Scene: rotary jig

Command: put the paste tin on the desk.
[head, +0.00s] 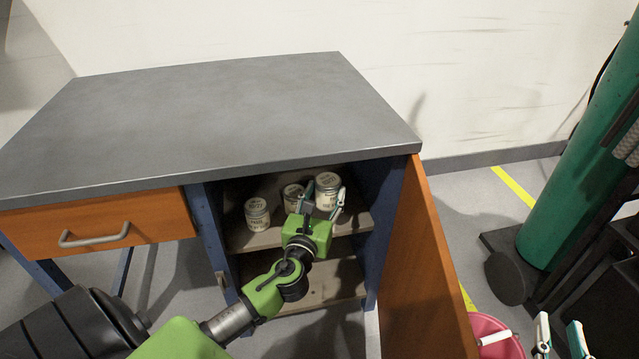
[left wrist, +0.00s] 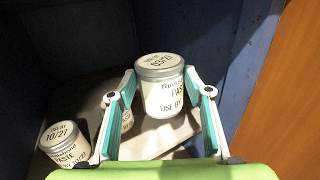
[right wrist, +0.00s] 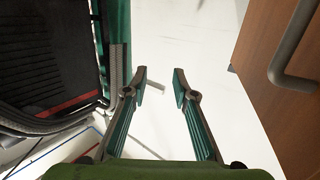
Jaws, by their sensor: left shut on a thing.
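My left gripper (head: 322,203) reaches into the desk's open cupboard and is shut on a paste tin (head: 328,180), a white jar with a grey lid. In the left wrist view this tin (left wrist: 163,92) stands upright between the fingers, its lid reading 03/27. A second tin (head: 292,192) is just left of it, partly hidden by the gripper in the left wrist view. A third tin (head: 257,214), marked 10/27 in the left wrist view (left wrist: 65,145), stands further left on the shelf. The grey desk top (head: 220,115) is bare. My right gripper (right wrist: 160,78) is open and empty.
The orange cupboard door (head: 425,270) stands open right of the left arm. A closed drawer (head: 100,228) is at left. A lower shelf (head: 325,285) lies below. A green cylinder (head: 580,160) and a pink bucket (head: 497,335) are at right.

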